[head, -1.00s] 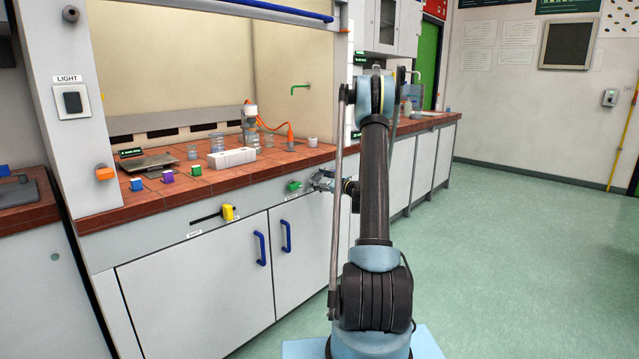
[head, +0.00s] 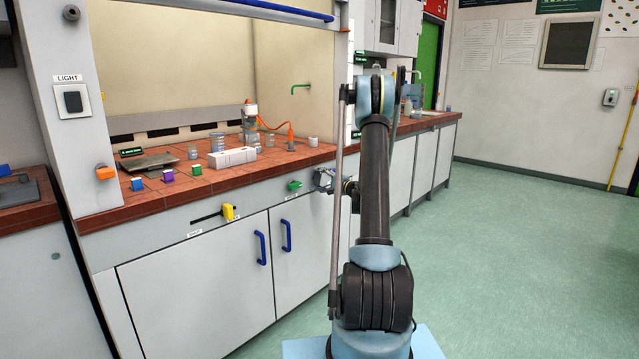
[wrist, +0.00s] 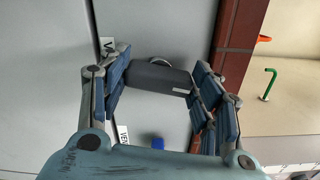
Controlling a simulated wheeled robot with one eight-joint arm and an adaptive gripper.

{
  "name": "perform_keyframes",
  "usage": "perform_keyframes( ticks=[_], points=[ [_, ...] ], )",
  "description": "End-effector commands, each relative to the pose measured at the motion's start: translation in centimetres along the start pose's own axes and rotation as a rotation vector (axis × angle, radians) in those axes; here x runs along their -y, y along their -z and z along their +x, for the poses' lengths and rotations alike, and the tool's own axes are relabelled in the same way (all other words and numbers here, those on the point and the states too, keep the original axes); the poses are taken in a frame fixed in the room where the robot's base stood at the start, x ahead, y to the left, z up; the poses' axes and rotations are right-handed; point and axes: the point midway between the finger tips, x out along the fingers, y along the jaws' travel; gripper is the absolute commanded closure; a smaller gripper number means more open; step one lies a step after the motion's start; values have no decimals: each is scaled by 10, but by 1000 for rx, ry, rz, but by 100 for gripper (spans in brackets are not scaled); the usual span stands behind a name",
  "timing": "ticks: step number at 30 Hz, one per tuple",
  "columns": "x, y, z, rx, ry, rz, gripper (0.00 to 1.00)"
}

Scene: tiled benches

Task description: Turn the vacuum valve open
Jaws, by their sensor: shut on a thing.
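A dark grey bar-shaped handle (wrist: 158,78), which I take to be the vacuum valve's handle, shows in the wrist view on the grey front panel. It spans the gap between my fingers, lying crosswise in that view, with a pale round part partly visible behind it. My gripper (wrist: 157,88) has one blue-padded finger at each end of the handle and is shut on it. In the head view my gripper (head: 323,180) is at the panel below the bench edge and hides the handle. Labels on the panel are only partly readable.
A green knob (head: 294,185) is on the panel left of my gripper, and a yellow valve with a black lever (head: 228,212) is farther left. Blue door handles (head: 286,235) stick out below. The red tiled bench edge (wrist: 238,40) lies close beside one finger. Open floor is at right.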

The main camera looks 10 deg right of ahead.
Motion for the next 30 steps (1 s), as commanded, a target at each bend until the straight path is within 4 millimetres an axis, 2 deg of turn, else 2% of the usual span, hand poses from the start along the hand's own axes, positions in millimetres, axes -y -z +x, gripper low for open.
perform_keyframes(
  ticks=[9, 24, 25, 27, 30],
  points=[
    [-3, -2, -1, 4, -5, -108, 66],
    [-4, -3, -1, 5, -6, -124, 66],
    [-4, -3, -1, 5, -6, -124, 37],
    [-4, -2, 0, 4, -6, -124, 22],
    [-3, -2, 0, 3, -5, -123, 22]
  ],
)
